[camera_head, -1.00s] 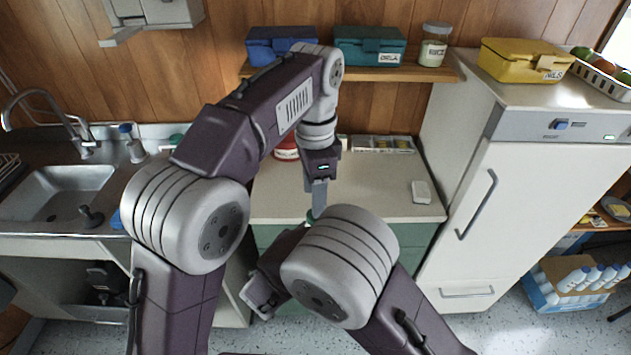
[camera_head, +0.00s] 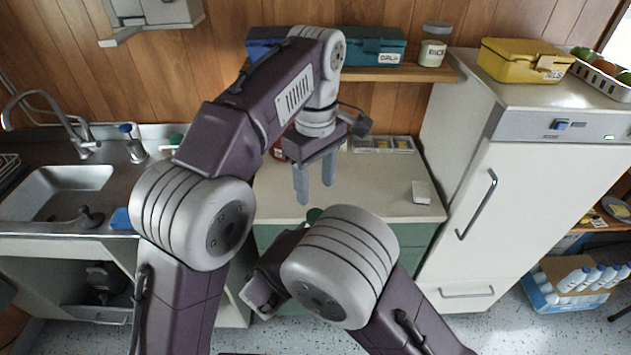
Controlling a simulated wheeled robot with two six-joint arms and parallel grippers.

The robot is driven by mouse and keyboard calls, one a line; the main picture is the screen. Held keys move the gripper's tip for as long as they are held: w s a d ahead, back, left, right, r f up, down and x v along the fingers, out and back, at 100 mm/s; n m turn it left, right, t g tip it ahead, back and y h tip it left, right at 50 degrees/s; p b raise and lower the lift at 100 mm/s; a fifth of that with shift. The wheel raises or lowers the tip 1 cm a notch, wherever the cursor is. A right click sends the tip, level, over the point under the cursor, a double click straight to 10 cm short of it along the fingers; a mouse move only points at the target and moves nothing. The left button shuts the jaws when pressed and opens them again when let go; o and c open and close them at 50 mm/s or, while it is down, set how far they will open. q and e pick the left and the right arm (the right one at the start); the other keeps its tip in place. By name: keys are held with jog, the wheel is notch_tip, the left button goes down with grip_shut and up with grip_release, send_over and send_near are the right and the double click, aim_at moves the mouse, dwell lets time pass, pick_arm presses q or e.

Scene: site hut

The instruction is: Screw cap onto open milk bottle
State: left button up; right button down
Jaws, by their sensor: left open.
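My left gripper (camera_head: 315,188) is open above the pale worktop, its two fingers pointing down with nothing visible between them. I cannot make out an open milk bottle or a loose cap for certain. My right arm is folded in the lower middle, and its fingers are hidden.
The worktop (camera_head: 375,202) is mostly clear, with a small white block (camera_head: 421,193) at right and a sectioned tray (camera_head: 383,145) at the back. A white fridge (camera_head: 490,200) stands right. A crate of white bottles (camera_head: 575,285) sits lower right. A sink (camera_head: 65,190) is left.

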aim_at(315, 214)
pick_arm(q)
jog(key=shift+f, duration=0.1)
notch_tip(315, 214, down, 8)
jog(key=shift+r, duration=0.1)
dwell(0.4)
